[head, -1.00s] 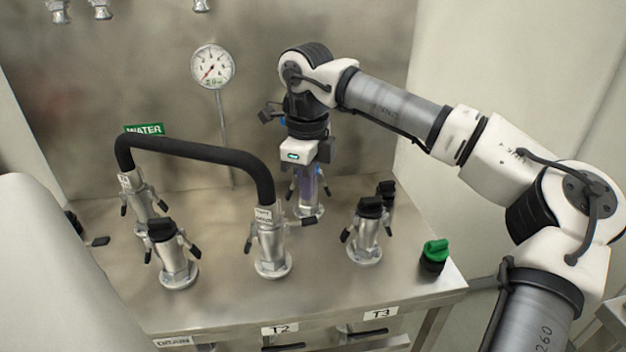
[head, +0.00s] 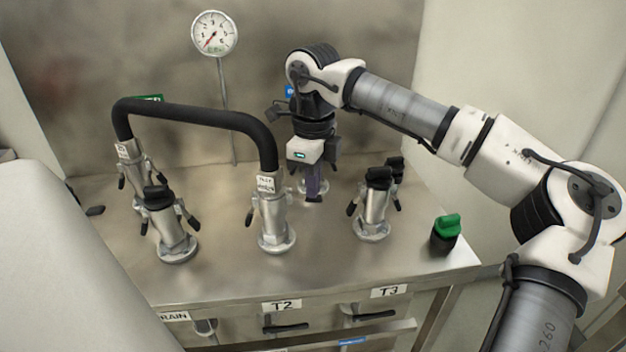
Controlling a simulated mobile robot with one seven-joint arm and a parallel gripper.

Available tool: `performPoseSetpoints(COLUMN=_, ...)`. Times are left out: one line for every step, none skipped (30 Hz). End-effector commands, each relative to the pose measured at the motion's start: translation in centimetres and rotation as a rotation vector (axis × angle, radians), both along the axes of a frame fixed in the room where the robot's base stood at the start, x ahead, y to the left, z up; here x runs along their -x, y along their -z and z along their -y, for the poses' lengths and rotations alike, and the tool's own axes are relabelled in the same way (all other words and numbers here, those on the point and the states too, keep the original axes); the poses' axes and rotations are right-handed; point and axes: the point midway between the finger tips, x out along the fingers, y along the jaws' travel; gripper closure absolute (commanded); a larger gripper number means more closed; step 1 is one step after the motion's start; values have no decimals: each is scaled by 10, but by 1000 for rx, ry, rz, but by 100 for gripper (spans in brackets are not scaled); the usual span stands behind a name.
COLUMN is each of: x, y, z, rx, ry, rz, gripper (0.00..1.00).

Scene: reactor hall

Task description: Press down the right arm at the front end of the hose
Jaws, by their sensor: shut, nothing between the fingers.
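The black hose (head: 195,117) arches from a metal coupling at the back left to its front end, a metal coupling (head: 272,222) with a white label. That coupling stands upright on the steel worktop. Its left arm (head: 249,217) hangs down along its side. Its right arm lies close to my fingers and I cannot make it out clearly. My gripper (head: 314,196) is shut and empty, pointing down just to the right of the front coupling. I cannot tell whether the fingers touch the right arm or stay apart from it.
Capped couplings stand at the left front (head: 172,228) and right (head: 374,208), the right one with another behind it. A green-topped knob (head: 446,232) is near the right edge. A pressure gauge (head: 214,33) is on the back wall. Drawers or valves labelled T2 and T3 are below.

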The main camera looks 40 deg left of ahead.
Motion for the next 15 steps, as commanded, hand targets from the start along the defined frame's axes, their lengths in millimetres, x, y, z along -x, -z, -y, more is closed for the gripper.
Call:
performPoseSetpoints(x=0, y=8, z=0, rx=0, ry=0, rz=0, gripper=100)
performPoseSetpoints(x=0, y=10, z=0, rx=0, ry=0, rz=0, gripper=100)
performPoseSetpoints(x=-1, y=13, z=1, rx=0, ry=0, rz=0, gripper=100)
performPoseSetpoints(x=-1, y=15, z=1, rx=0, ry=0, rz=0, gripper=100)
performPoseSetpoints(x=-1, y=17, z=1, rx=0, ry=0, rz=0, gripper=100)
performPoseSetpoints(x=-1, y=20, z=1, rx=0, ry=-1, rz=0, gripper=100)
performPoseSetpoints(x=-1, y=22, z=1, rx=0, ry=-1, rz=0, gripper=100)
performPoseSetpoints(x=-1, y=24, z=1, rx=0, ry=-1, rz=0, gripper=100)
performPoseSetpoints(x=-1, y=26, z=1, rx=0, ry=-1, rz=0, gripper=100)
performPoseSetpoints(x=0, y=26, z=1, rx=1, ry=-1, rz=0, gripper=100)
performPoseSetpoints(x=0, y=28, z=0, rx=1, ry=-1, rz=0, gripper=100)
performPoseSetpoints(x=1, y=30, z=0, rx=1, ry=-1, rz=0, gripper=100)
performPoseSetpoints(x=1, y=33, z=-1, rx=1, ry=-1, rz=0, gripper=100)
performPoseSetpoints(x=2, y=35, z=-1, rx=1, ry=-1, rz=0, gripper=100)
performPoseSetpoints(x=3, y=37, z=-2, rx=2, ry=-1, rz=1, gripper=100)
